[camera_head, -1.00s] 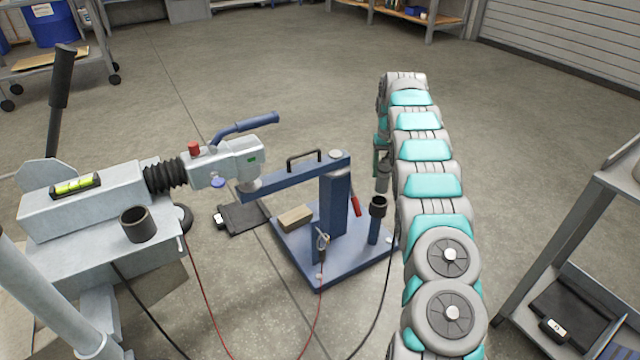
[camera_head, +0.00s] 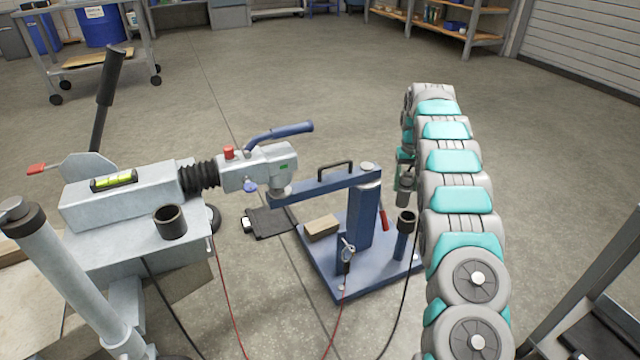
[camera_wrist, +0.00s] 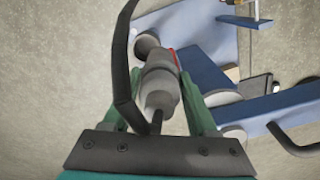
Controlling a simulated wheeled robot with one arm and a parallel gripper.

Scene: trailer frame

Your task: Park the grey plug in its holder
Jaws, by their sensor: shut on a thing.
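The grey plug (camera_head: 404,192) hangs upright below my gripper (camera_head: 405,165), which is shut on it. In the wrist view the plug (camera_wrist: 158,82) lies between the green fingers of my gripper (camera_wrist: 160,100), with its black cable (camera_wrist: 122,75) curving to its left. A dark open cup on a blue post (camera_head: 406,220) stands at the right of the blue stand, close under the plug. The plug and cup look apart in the head view. Another dark cup (camera_head: 170,222) sits on the grey trailer drawbar. No label shows which cup is the plug's holder.
Red and black cables hang in front. A grey shelf (camera_head: 590,300) stands at right.

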